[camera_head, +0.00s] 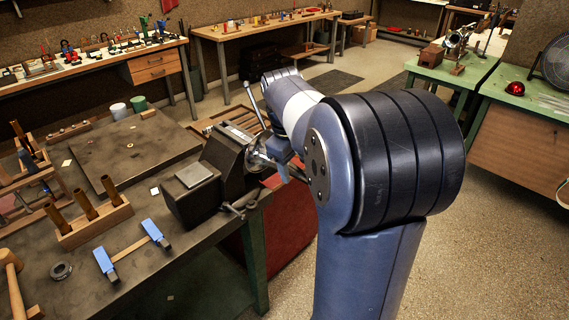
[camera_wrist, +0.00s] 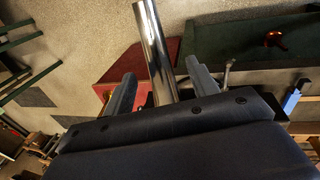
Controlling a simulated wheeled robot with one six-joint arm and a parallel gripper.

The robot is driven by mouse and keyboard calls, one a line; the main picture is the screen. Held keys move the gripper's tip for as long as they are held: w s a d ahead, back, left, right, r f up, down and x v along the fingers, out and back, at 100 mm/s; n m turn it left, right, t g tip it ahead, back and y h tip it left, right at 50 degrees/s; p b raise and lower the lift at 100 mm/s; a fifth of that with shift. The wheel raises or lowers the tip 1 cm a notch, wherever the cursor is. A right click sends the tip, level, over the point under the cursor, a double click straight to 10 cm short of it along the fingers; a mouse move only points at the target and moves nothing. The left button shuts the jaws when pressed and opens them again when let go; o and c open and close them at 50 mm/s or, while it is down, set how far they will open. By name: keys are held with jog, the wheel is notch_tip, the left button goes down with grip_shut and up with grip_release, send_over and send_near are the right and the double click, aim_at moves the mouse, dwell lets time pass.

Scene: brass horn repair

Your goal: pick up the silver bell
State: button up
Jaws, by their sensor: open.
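No thing is clearly the silver bell. A shiny silver flared piece (camera_head: 457,41) stands on the green bench at the back right; it is too small to tell whether it is the bell. In the wrist view, a polished silver tube (camera_wrist: 152,40) runs from the top edge down between my fingers; its near end is hidden by my gripper's body. My gripper (camera_wrist: 161,85) is open, one finger each side of the tube; I cannot tell whether either touches it. In the head view my gripper is partly hidden beside the dark vise (camera_head: 208,176).
The near bench (camera_head: 190,262) holds a blue-ended clamp (camera_head: 130,249), a wooden block with brass tubes (camera_head: 94,222) and a mallet (camera_head: 14,285). A red cabinet (camera_head: 285,222) stands below. A red dome (camera_head: 514,88) and a fan sit at right. Floor between benches is open.

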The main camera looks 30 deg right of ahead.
aim_at(294, 167)
jog(key=f, duration=0.4)
jog(key=shift+w+d+f+p, duration=0.15)
jog(key=shift+w+d+p, duration=0.1)
jog(key=shift+d+p, duration=0.1)
jog(key=shift+c, duration=0.4)
jog(key=c, duration=1.1)
jog(key=shift+c, duration=0.2)
jog(key=shift+b, duration=0.45)
jog(key=s+d+b, duration=0.1)
jog(key=s+d, duration=0.1)
jog(key=s, duration=0.6)
jog(key=s+d+b, duration=0.2)
jog(key=s+d, duration=0.1)
jog(key=s, duration=0.4)
jog(key=shift+s+d+r, duration=0.2)
jog(key=shift+s+d, duration=0.15)
